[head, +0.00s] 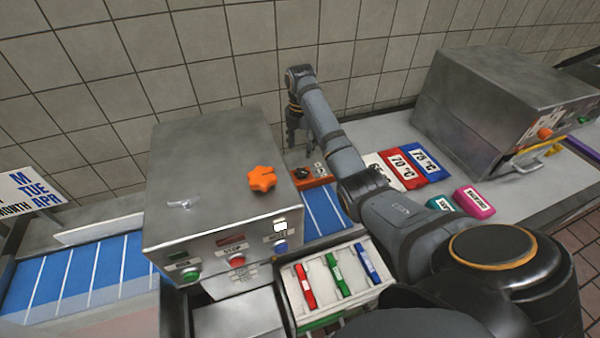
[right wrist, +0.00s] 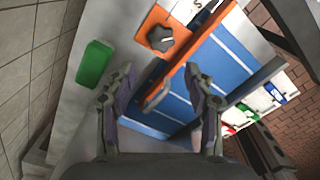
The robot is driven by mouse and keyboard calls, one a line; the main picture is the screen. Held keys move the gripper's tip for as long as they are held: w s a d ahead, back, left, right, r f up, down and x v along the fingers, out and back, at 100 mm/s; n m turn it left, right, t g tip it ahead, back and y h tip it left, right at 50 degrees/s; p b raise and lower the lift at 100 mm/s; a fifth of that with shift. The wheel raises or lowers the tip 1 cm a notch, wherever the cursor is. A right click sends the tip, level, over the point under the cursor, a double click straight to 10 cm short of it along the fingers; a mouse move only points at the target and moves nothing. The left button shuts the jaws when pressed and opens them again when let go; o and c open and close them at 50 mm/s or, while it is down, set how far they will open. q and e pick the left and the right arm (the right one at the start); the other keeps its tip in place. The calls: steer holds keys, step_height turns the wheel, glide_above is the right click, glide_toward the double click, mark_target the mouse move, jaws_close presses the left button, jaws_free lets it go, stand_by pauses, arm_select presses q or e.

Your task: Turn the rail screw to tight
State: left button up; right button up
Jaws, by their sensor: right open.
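The rail screw, a dark grey lobed knob (right wrist: 160,38), sits on an orange block (right wrist: 139,35) beside the blue belt in the right wrist view. In the head view the orange block (head: 317,182) shows between the steel machine and my right arm, with the small grey knob (head: 301,173) on it. My right gripper (head: 298,138) is open and empty, pointing down behind the block. In the right wrist view its fingers (right wrist: 160,82) are apart, and the knob lies beyond their tips, not between them. My left gripper is out of view.
A steel machine (head: 205,205) with an orange star knob (head: 262,178) stands left of the block. An orange rail (right wrist: 182,70) crosses the blue belt (right wrist: 225,62). A green block (right wrist: 95,63) lies near one finger. Temperature plates (head: 405,170) and a second machine (head: 500,105) stand right.

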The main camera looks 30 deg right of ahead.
mark_target(301, 172)
step_height(301, 172, down, 9)
steer(key=shift+s+f+p, duration=0.15)
steer(key=shift+f+p, duration=0.05)
steer(key=shift+p, duration=0.65)
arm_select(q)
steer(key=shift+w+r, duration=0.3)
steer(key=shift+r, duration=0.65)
arm_select(e)
steer(key=shift+f, duration=0.4)
steer(key=c, duration=0.9)
